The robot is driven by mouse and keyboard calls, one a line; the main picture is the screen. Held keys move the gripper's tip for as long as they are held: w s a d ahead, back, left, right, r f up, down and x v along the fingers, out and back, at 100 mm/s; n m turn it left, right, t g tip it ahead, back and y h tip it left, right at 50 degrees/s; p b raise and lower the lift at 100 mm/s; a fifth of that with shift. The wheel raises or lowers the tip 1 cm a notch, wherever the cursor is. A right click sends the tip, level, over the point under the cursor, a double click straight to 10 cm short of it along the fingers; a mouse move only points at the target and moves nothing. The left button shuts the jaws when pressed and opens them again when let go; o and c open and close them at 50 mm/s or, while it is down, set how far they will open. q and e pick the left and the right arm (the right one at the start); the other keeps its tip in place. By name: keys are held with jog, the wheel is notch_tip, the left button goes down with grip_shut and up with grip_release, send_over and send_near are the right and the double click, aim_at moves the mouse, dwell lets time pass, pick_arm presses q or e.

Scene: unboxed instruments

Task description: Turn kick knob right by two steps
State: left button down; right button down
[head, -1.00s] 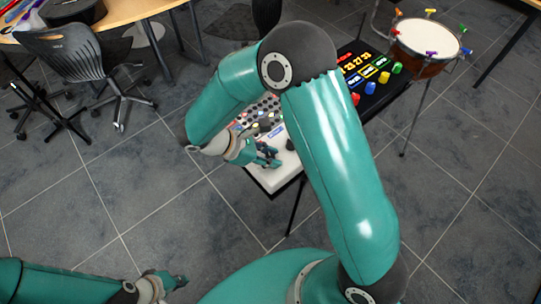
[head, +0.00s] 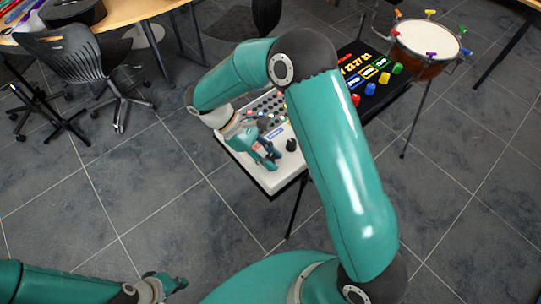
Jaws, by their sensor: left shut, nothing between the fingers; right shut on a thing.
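The white control panel (head: 236,158) with rows of small knobs and coloured buttons lies on a dark stand, partly hidden by my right arm. My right gripper (head: 270,163) is low over its front part, fingers pointing down and to the right. It is shut on a small knob that its fingers almost wholly hide. I cannot read a label there, so I cannot tell by sight if this is the kick knob. A larger black knob (head: 291,145) stands free just right of the gripper. My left gripper (head: 175,283) is shut and empty, low at the left, far from the panel.
Black chairs (head: 75,55) and a wooden table (head: 130,10) are at the upper left. The floor between is clear.

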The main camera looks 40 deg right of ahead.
dwell(0.3)
jog(key=c, duration=0.9)
grip_release()
jog(key=shift+w, duration=0.1)
jog(key=v, duration=1.2)
jog(key=shift+d, duration=0.1)
